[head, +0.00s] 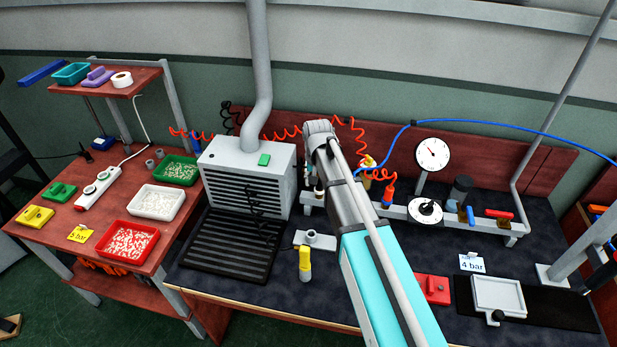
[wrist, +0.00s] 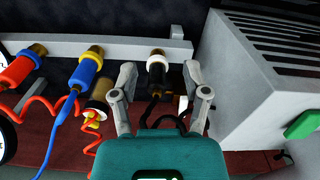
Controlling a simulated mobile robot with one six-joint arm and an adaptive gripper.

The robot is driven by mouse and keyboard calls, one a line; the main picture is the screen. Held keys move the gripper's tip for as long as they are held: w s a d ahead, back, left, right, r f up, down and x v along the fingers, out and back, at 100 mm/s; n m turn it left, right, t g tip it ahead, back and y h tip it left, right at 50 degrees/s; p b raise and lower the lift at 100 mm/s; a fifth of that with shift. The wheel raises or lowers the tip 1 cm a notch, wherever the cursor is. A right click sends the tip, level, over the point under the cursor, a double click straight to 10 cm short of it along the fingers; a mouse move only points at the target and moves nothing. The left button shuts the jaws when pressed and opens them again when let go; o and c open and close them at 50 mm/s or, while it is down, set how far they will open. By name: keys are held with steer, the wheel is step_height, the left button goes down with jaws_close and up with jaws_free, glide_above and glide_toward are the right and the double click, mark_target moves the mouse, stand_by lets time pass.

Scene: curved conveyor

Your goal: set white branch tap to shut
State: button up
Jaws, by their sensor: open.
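In the wrist view a fitting with a white collar and brass end (wrist: 157,66), black below, stands on the white branch, with a dark hose at it. My gripper (wrist: 158,75) is open, one finger on each side of this fitting; I cannot tell whether either touches it. A small white piece (wrist: 181,103) shows beside the right finger, partly hidden; I cannot tell whether it is the tap's lever. In the head view my arm hides most of this spot, and the tap's setting cannot be read.
A blue fitting (wrist: 88,68) and a red fitting (wrist: 18,68) stand left on the grey rail (wrist: 120,48), with coiled red hose near. A grey louvred box (wrist: 250,90) is close on the right. The head view shows a gauge (head: 432,154) and a red lever (head: 499,214).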

steer(key=s+d+f+b, duration=0.4)
steer(key=s+d, duration=0.4)
steer(key=s, duration=0.1)
steer(key=s+d+f+b, duration=0.4)
steer(key=s+d, duration=0.4)
steer(key=s, duration=0.1)
steer(key=shift+s+f+n, duration=0.25)
steer(key=shift+f+n, duration=0.05)
steer(key=shift+f, duration=0.05)
